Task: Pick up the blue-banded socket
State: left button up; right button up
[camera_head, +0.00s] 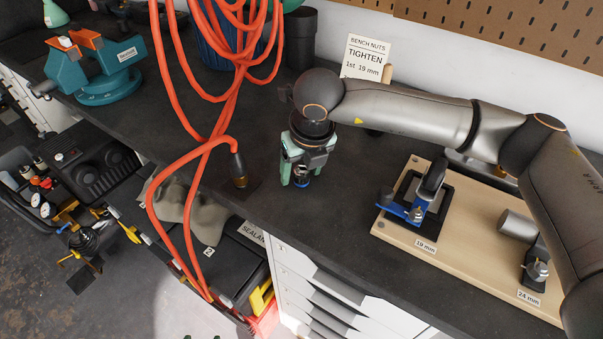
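The blue-banded socket (302,176) is a small dark cylinder with a blue ring, low at the dark bench top. My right gripper (302,173) points down over it, with its pale green fingers on either side of the socket. I cannot tell whether the fingers touch it or leave a gap. The upper part of the socket is hidden by the gripper. Two small green tips at the bottom edge may be my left gripper (202,336); the rest of it is out of view.
Orange air hose (203,150) hangs left of my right gripper, its brass-ended fitting (239,170) near the bench edge. A wooden board (408,236) with fixtures marked 19 mm and 24 mm lies right. A sign (364,58) stands behind. A teal vise (95,72) sits far left.

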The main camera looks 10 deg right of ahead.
grip_shut()
dwell(0.3)
jog(key=shift+r, duration=0.15)
